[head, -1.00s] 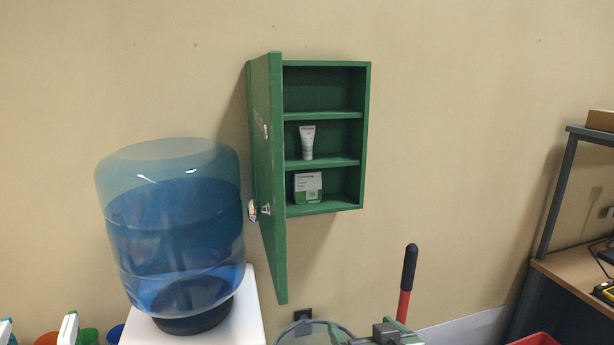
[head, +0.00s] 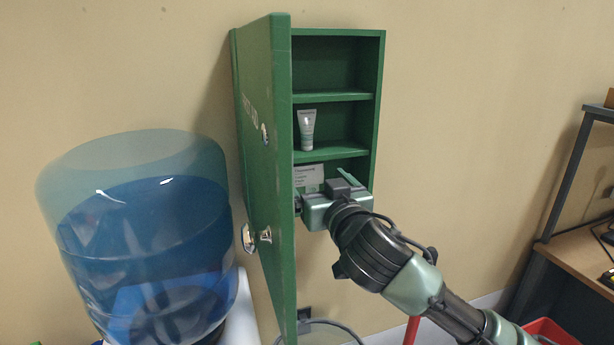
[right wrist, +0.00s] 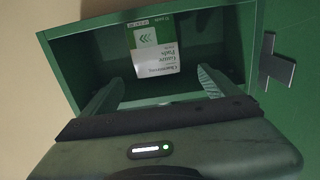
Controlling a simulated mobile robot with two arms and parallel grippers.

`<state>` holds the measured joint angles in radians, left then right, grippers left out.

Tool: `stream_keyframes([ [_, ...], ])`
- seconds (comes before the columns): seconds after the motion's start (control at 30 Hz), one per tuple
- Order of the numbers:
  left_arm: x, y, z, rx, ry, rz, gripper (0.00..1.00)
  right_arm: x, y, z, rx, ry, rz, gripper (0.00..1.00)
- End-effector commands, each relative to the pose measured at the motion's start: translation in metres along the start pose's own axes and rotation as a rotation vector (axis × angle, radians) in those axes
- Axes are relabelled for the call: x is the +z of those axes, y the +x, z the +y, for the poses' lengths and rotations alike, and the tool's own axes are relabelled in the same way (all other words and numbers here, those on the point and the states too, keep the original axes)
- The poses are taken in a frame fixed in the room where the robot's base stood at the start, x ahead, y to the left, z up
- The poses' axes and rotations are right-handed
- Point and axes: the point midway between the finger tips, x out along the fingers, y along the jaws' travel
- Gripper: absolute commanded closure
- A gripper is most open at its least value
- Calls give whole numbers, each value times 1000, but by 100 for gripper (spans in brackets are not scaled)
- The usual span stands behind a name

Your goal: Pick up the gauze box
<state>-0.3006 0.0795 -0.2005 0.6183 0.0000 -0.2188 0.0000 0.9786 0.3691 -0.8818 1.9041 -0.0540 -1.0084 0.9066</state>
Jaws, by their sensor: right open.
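The white and green gauze box (head: 308,175) stands in the lowest compartment of the open green wall cabinet (head: 380,100). Its lower part is hidden in the head view by my right gripper (head: 326,192). In the right wrist view, the gauze box (right wrist: 153,52) shows its printed face and appears upside down. My right gripper (right wrist: 158,88) is open at the cabinet mouth, with its fingers spread to either side of the box and nothing between them at the tips; the box stands farther in. My left gripper is not in view.
The cabinet door (head: 268,150) stands open to the left of my right gripper. A white tube (head: 307,130) stands on the shelf above the box. A blue water bottle (head: 140,240) is at the left, and a desk (head: 580,250) is at the right.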

Motion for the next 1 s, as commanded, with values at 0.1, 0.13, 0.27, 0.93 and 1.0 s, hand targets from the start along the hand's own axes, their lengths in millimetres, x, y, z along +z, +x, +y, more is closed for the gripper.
stream_keyframes([
  [0.1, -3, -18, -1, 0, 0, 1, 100, -4, 17, 3, 3, -2, -3, 9],
  [0.13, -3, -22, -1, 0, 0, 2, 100, -3, 22, 4, 4, -3, -4, 9],
  [0.27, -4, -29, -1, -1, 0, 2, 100, 0, 39, 4, 1, -1, -2, 9],
  [0.93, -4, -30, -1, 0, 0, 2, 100, 3, 48, 4, 0, 0, -1, 74],
  [1.0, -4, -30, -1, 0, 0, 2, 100, 3, 48, 4, 0, -1, -1, 74],
])
